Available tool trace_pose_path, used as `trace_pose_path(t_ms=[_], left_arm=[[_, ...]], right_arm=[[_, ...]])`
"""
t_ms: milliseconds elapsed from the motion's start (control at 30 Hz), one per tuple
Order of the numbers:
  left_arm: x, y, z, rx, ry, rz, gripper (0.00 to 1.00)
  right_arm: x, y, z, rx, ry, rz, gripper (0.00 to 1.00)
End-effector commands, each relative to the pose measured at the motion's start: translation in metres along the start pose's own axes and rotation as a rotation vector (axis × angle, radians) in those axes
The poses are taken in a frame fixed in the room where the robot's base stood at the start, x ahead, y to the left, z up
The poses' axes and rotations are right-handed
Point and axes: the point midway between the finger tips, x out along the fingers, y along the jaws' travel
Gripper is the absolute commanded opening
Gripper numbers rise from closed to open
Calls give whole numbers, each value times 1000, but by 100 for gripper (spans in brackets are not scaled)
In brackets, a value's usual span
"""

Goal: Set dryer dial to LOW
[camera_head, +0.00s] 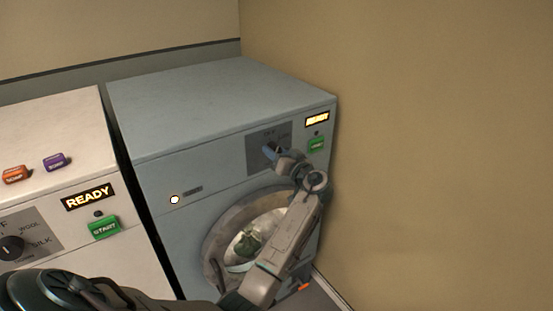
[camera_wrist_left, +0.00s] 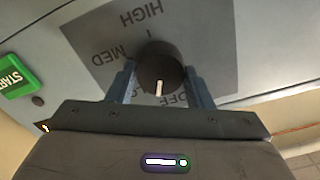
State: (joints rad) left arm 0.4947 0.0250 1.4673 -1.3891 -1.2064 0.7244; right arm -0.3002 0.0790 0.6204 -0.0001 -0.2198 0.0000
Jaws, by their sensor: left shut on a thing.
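The blue-grey dryer (camera_head: 215,105) stands in the corner. Its dark round dial (camera_wrist_left: 160,66) sits on a grey label panel (camera_wrist_left: 205,40), which also shows in the head view (camera_head: 254,160). HIGH, MED and part of OFF are readable, turned over in the left wrist view; LOW cannot be made out. The dial's white mark points to the bottom of that view, near OFF. My left gripper (camera_wrist_left: 160,85) is shut on the dial, one blue finger on each side. In the head view my left gripper (camera_head: 272,152) largely hides the dial. My right gripper is not in view.
A green START button (camera_head: 316,144) and lit display (camera_head: 317,119) are right of the dial. The round dryer door (camera_head: 214,246) lies below, with cloth visible inside. A white washer (camera_head: 60,130) stands left. A beige wall (camera_head: 440,150) closes off the right.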

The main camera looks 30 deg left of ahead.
Motion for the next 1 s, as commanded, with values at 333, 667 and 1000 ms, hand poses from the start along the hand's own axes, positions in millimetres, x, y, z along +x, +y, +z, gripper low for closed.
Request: trace_pose_path(t_ms=[333,667,1000], left_arm=[[0,2,0,314,1,-1,24],[0,2,0,527,0,-1,24],[0,3,0,615,1,-1,24]], right_arm=[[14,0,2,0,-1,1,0],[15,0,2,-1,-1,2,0],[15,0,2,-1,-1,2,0]])
